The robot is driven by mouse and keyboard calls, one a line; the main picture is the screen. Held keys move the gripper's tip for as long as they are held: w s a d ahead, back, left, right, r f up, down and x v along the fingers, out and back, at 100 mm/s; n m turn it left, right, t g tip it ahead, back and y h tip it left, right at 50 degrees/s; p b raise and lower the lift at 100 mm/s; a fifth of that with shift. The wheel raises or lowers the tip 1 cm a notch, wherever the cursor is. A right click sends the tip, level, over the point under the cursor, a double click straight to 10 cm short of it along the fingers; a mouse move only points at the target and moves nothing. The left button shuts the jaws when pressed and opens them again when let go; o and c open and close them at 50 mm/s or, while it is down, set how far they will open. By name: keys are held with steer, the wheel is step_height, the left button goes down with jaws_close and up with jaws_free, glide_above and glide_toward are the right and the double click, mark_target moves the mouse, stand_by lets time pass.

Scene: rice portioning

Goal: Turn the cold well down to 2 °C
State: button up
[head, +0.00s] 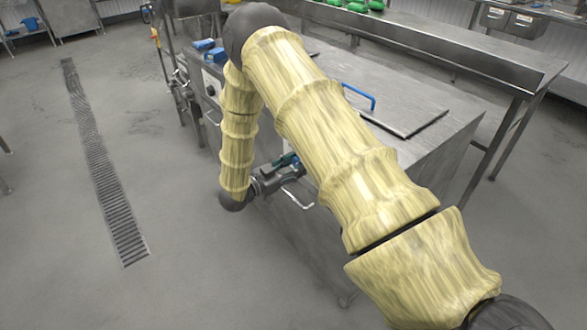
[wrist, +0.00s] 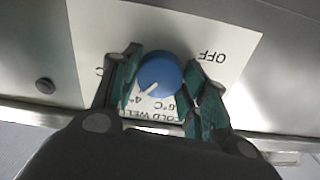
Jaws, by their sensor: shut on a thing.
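The blue cold well knob (wrist: 160,74) sits on a white label plate (wrist: 205,30) in the wrist view. The print appears upside down: "OFF" at upper right, "COLD WELL" below the knob, and a partly hidden temperature below right. The knob's pale mark points lower left, close to a printed "4°". My gripper (wrist: 162,88) has its green fingers on either side of the knob and is shut on it. The fingers hide part of the print. In the head view my gripper (head: 284,163) is against the side of the steel counter (head: 440,150); the knob is hidden there.
A flat steel lid with a blue handle (head: 358,96) lies on the counter top. A bar handle (head: 298,198) sticks out below my gripper. A steel shelf (head: 450,50) runs behind. The floor at left, with a drain grate (head: 100,160), is clear.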

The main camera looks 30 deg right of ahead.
steer(key=m+b, duration=0.1)
steer(key=m, duration=0.2)
steer(key=shift+f+m, duration=0.15)
steer(key=shift+m, duration=0.15)
steer(key=shift+m+b, duration=1.05)
steer(key=shift+m, duration=0.85)
steer(key=o, duration=1.1)
steer(key=shift+c, duration=0.2)
steer(key=shift+a, duration=0.1)
steer(key=s+a, duration=0.1)
steer(key=a, duration=1)
steer(key=shift+a, duration=0.4)
steer(key=shift+d, duration=0.1)
